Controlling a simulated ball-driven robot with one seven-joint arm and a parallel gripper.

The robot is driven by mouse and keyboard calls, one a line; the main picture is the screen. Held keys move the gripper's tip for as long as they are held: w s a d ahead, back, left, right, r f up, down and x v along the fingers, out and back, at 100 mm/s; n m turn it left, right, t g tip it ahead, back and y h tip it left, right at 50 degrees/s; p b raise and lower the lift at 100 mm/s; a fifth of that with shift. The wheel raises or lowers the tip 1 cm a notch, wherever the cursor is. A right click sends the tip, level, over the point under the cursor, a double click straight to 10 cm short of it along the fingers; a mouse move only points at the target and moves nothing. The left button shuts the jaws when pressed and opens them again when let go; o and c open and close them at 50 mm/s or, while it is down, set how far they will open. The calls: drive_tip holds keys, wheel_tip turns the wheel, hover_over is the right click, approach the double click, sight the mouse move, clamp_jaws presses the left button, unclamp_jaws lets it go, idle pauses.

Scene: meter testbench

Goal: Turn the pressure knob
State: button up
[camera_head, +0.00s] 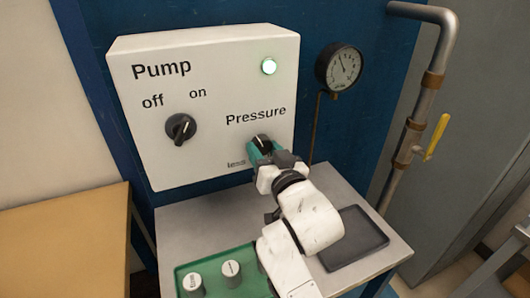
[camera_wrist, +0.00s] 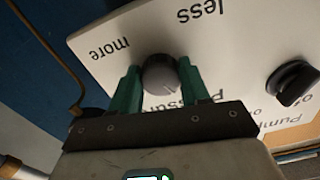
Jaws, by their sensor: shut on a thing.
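The pressure knob (camera_head: 262,139) is on the white pump panel (camera_head: 215,85), below the word "Pressure". It is round and dark with a pale mark, and shows close up in the wrist view (camera_wrist: 160,74). My gripper (camera_head: 262,148) reaches the panel from the lower right. Its two green fingers (camera_wrist: 160,82) are on either side of the knob and shut on it. In the wrist view the labels "more" and "less" lie around the knob, upside down. In the head view my gripper hides the knob's lower part and most of the labels near it.
A round gauge (camera_head: 339,68) hangs to the right. A green tray (camera_head: 230,265) with white-topped pieces and a dark tray (camera_head: 352,240) lie on the bench below.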

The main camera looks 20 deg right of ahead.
idle(0.4)
drive_tip(key=o, duration=1.1)
drive_tip(key=shift+c, duration=0.2)
drive_tip(key=s+b, duration=0.1)
drive_tip(key=s, duration=0.9)
drive_tip(key=shift+s, duration=0.4)
